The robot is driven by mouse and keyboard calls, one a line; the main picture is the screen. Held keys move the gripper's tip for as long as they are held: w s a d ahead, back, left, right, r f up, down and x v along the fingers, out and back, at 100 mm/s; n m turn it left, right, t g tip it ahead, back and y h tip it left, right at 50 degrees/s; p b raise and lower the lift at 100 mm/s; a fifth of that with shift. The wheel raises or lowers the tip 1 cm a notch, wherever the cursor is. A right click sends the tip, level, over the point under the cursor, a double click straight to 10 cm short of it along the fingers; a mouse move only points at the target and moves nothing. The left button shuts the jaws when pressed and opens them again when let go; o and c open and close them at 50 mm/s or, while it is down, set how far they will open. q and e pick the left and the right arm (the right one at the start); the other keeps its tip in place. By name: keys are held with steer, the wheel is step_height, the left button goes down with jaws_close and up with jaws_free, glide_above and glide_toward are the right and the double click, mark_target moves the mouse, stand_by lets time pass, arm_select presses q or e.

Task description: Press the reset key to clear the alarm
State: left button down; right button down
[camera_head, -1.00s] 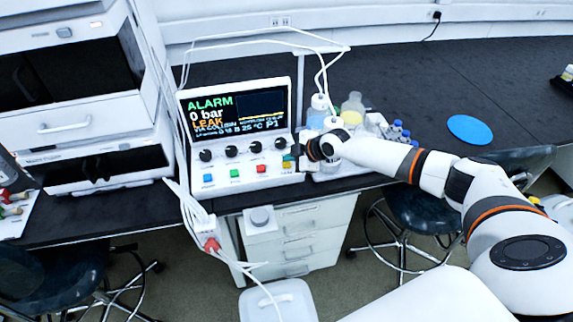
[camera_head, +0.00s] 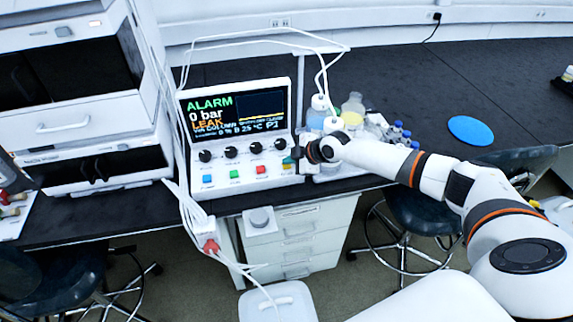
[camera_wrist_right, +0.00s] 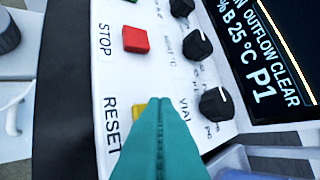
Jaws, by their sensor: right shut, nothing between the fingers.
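The control panel (camera_head: 250,184) is a white sloped console with a screen (camera_head: 235,112) reading ALARM, 0 bar and LEAK. The yellow key labelled RESET (camera_wrist_right: 138,105) shows in the wrist view, mostly hidden behind my teal fingertips. In the head view the yellow key (camera_head: 286,166) sits at the right end of the key row. My right gripper (camera_head: 297,153) is at the panel's right end; its shut, empty fingers (camera_wrist_right: 160,101) overlap the key in the wrist view. I cannot tell whether they touch it. My left gripper is not in view.
The red STOP key (camera_wrist_right: 135,39) is next to RESET. Black knobs (camera_wrist_right: 216,104) stand in a row between the keys and the screen. Bottles (camera_head: 353,104) stand right of the panel, close to my right arm. White cables (camera_head: 190,205) hang at its left.

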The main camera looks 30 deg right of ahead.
mark_target(290, 167)
steer(key=shift+f, duration=0.3)
steer(key=shift+r, duration=0.1)
stand_by(0.3)
steer(key=shift+r+p, duration=0.35)
steer(key=shift+r, duration=0.55)
step_height(290, 167, up, 5)
steer(key=p, duration=0.3)
steer(key=shift+p, duration=0.35)
